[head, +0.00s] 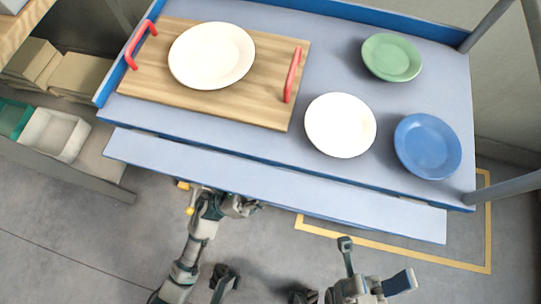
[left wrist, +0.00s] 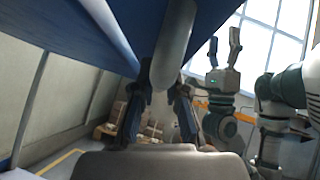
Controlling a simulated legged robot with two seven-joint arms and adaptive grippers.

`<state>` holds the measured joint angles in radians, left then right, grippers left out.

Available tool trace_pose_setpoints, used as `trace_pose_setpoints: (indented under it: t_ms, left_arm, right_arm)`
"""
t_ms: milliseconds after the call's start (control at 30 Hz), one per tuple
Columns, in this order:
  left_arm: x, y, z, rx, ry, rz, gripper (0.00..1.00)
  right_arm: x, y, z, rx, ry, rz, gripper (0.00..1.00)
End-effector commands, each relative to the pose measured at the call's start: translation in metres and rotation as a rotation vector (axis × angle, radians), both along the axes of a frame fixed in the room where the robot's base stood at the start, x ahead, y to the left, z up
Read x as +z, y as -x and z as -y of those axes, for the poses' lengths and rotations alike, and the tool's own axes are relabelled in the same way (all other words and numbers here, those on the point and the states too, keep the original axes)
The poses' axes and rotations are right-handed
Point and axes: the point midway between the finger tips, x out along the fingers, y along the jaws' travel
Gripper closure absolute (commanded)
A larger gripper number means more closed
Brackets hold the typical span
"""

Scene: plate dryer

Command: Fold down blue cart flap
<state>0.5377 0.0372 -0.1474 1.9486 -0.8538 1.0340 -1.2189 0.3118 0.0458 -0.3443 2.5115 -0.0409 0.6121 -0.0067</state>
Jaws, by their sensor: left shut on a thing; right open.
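The cart flap (head: 270,185) is a long pale blue strip along the front edge of the blue cart (head: 230,140). It looks raised, roughly level with the cart top. My left gripper (head: 222,197) is at the flap's front edge, left of its middle, its fingertips partly hidden by the flap. In the left wrist view my left gripper (left wrist: 160,110) is closed around the lower end of a grey rounded bar (left wrist: 176,45) beneath blue panels. My right gripper (head: 378,262) is open and empty, in front of the flap's right part. It also shows in the left wrist view (left wrist: 224,45), fingers up.
On the cart top are a wooden tray (head: 140,85) with red handles and a white plate (head: 212,55), another white plate (head: 340,125), a green plate (head: 391,57) and a blue plate (head: 427,146). A shelf with bins (head: 55,135) stands left. The floor in front is clear.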

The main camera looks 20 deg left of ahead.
Motion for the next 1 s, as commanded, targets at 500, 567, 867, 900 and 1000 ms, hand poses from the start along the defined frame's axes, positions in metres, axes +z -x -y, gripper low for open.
trace_pose_setpoints:
  t_ms: [500,567,867,900,1000]
  left_arm:
    - [-0.0033,0.0005,0.0012,-0.007,-0.002,0.042,1.00]
    - [-0.0034,0.0005,0.0013,-0.006,-0.002,0.042,1.00]
    - [-0.0027,-0.0002,0.0009,-0.005,-0.002,0.041,0.61]
    - [-0.0025,-0.0003,0.0008,-0.003,-0.001,0.041,0.61]
    - [-0.0024,-0.0005,0.0004,-0.003,-0.001,0.041,0.61]
  right_arm:
    - [-0.0018,-0.0038,-0.0002,0.000,-0.001,0.000,0.42]
    - [-0.0018,-0.0038,-0.0002,0.000,-0.001,0.000,0.42]
    - [-0.0016,-0.0037,-0.0002,0.000,-0.001,0.000,0.42]
    - [-0.0015,-0.0036,-0.0002,0.001,-0.001,0.000,0.42]
    - [-0.0023,-0.0042,-0.0003,0.000,0.001,-0.004,0.42]
